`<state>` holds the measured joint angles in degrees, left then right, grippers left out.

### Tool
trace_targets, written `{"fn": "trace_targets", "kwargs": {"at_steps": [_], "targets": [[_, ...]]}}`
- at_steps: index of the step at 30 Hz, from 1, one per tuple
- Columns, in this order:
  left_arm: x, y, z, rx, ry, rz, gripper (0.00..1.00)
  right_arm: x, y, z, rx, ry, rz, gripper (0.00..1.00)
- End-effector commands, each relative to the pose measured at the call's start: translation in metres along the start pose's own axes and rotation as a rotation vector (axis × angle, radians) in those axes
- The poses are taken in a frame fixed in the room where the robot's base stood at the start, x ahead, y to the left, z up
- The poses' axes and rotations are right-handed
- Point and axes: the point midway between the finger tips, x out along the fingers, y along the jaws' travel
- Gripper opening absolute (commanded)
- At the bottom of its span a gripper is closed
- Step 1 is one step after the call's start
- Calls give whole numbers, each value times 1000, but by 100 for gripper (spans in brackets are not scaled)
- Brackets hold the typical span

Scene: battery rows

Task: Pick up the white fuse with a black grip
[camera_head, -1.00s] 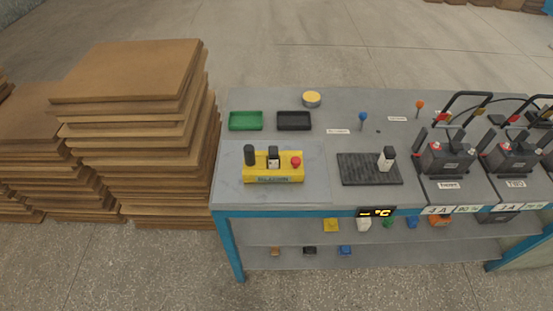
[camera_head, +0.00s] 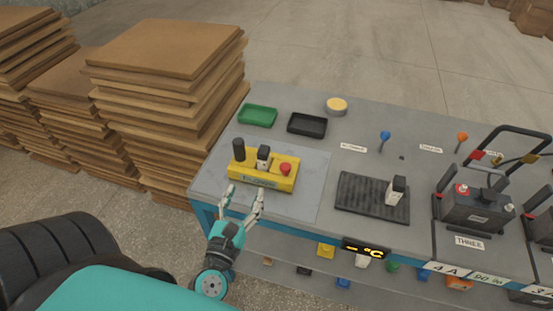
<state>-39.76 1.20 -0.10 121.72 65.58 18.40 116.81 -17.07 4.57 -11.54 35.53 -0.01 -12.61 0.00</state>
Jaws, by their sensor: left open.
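A white fuse with a black top (camera_head: 263,157) stands upright in the yellow box (camera_head: 262,183), between a black cylinder (camera_head: 238,149) and a red button (camera_head: 285,169). My left gripper (camera_head: 244,197) is open and empty, at the table's front edge, just in front of the yellow box in the picture. Whether it touches anything cannot be told. My right gripper is not in view.
A green tray (camera_head: 258,116) and a black tray (camera_head: 307,125) lie behind the yellow box. A round yellow-topped tin (camera_head: 337,105) stands behind them. A battery (camera_head: 474,212) with handles is at the right. Stacked boards (camera_head: 165,62) rise close to the table's left side.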

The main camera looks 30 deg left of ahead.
Motion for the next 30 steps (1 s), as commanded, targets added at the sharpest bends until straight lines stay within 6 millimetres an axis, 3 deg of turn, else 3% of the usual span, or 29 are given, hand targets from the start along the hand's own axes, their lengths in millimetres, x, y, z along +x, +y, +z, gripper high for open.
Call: {"fn": "trace_targets", "kwargs": {"at_steps": [6,12,20,30], "targets": [[50,-1,6,2,-3,-1,56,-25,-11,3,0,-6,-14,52],[88,-2,3,5,-1,-3,56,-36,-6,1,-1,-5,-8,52],[108,-2,1,6,0,-3,56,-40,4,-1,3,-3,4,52],[153,-4,-1,6,0,-3,56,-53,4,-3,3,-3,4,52]]}}
